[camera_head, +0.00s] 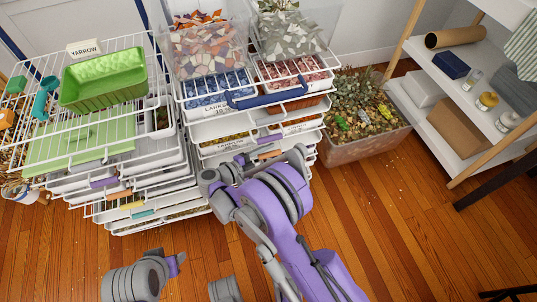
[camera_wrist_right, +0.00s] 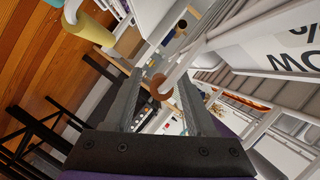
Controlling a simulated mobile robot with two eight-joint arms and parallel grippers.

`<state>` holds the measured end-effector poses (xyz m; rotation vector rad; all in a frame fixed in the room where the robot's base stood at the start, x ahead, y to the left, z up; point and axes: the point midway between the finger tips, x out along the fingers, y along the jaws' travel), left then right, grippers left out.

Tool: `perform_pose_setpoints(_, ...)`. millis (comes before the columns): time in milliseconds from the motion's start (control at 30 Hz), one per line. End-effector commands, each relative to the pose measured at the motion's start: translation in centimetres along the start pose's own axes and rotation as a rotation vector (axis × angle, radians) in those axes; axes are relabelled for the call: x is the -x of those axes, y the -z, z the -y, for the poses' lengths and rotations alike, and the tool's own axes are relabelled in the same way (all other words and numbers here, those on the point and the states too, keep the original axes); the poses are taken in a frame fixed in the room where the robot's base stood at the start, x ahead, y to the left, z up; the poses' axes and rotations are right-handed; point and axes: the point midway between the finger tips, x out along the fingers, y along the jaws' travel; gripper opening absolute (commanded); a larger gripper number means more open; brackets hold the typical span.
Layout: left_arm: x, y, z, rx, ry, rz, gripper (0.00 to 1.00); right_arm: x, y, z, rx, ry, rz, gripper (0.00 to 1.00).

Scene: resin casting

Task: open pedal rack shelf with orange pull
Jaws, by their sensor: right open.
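An orange pull (camera_head: 270,153) shows on the front of the right wire rack (camera_head: 215,131), below a purple pull (camera_head: 264,141). In the right wrist view an orange-brown pull end (camera_wrist_right: 160,88) on a white wire lies between the fingers of my right gripper (camera_wrist_right: 161,76). That gripper is open; I cannot tell whether a finger touches the pull. In the head view the purple right arm reaches up to the rack front and partly hides its lower shelves.
The left wire rack (camera_head: 28,168) holds a green basket (camera_head: 105,80), with other pulls on its front. A planter (camera_head: 360,142) stands right of the right rack. White shelving (camera_head: 455,110) stands farther right. Wooden floor (camera_head: 400,220) is clear in front.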

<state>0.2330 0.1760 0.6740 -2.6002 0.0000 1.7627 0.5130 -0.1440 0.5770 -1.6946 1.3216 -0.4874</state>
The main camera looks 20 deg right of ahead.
Motion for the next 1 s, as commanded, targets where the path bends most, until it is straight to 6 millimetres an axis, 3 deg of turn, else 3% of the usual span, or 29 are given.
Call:
perform_pose_setpoints(267, -0.01, 0.0, 0.0, 0.0, 0.0, 0.0, 0.5, -0.2, 0.02, 0.02, 0.0, 0.0, 0.0, 0.56)
perform_pose_setpoints(600, -0.02, 0.0, 0.0, 0.0, 0.0, 0.0, 0.5, -0.19, 0.02, 0.02, 0.0, 0.0, 0.0, 0.0)
perform_pose_setpoints(1000, -0.02, 0.0, 0.0, 0.0, 0.0, 0.0, 0.5, -0.18, 0.02, 0.04, 0.0, 0.001, 0.0, 0.0)
